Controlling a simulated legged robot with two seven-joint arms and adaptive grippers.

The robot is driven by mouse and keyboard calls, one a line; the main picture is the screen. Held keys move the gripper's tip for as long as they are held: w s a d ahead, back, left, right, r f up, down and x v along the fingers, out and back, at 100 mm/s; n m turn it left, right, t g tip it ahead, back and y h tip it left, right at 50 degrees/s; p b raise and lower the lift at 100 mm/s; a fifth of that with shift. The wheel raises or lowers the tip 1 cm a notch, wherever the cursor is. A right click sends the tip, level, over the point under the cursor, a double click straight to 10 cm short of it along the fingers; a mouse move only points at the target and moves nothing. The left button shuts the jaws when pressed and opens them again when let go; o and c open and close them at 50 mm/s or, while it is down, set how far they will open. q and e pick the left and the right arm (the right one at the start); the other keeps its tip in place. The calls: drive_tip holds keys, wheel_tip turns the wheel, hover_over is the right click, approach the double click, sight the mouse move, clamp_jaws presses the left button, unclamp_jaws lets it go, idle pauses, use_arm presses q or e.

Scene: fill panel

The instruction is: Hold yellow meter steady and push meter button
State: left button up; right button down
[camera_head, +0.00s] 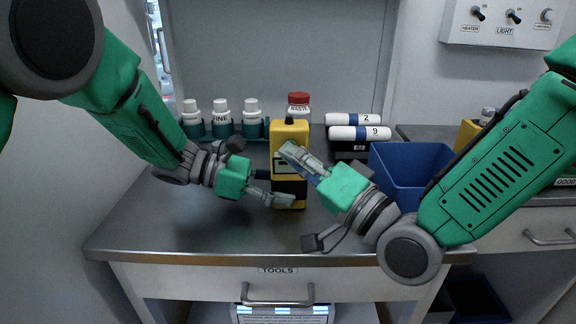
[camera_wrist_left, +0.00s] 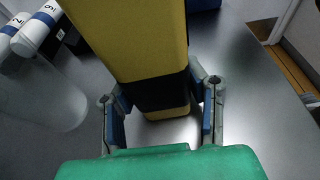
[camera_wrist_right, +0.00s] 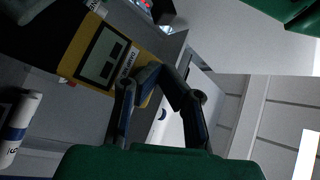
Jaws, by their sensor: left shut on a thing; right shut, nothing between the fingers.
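The yellow meter (camera_head: 291,133) stands upright on the steel counter, with a black band (camera_wrist_left: 155,92) around its lower body. My left gripper (camera_head: 278,186) is shut on this lower part, one finger on each side in the left wrist view. My right gripper (camera_head: 290,152) is shut and empty, its tips in front of the meter's upper face, partly covering it in the head view. The right wrist view shows the meter's dark display (camera_wrist_right: 103,57) beside the right fingertips (camera_wrist_right: 148,75). I cannot tell whether they touch the meter. The button is not clearly visible.
White bottles (camera_head: 221,116) in a rack stand behind left, and a red-capped waste bottle (camera_head: 299,104) behind the meter. Numbered white rolls (camera_head: 358,133) and a blue bin (camera_head: 408,165) are at right. The counter's front left (camera_head: 180,215) is clear.

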drive_tip(key=s, duration=0.6)
idle(0.4)
drive_tip(key=shift+d, duration=0.1)
use_arm(q)
drive_tip(key=o, duration=0.9)
drive_tip(key=shift+a, duration=0.1)
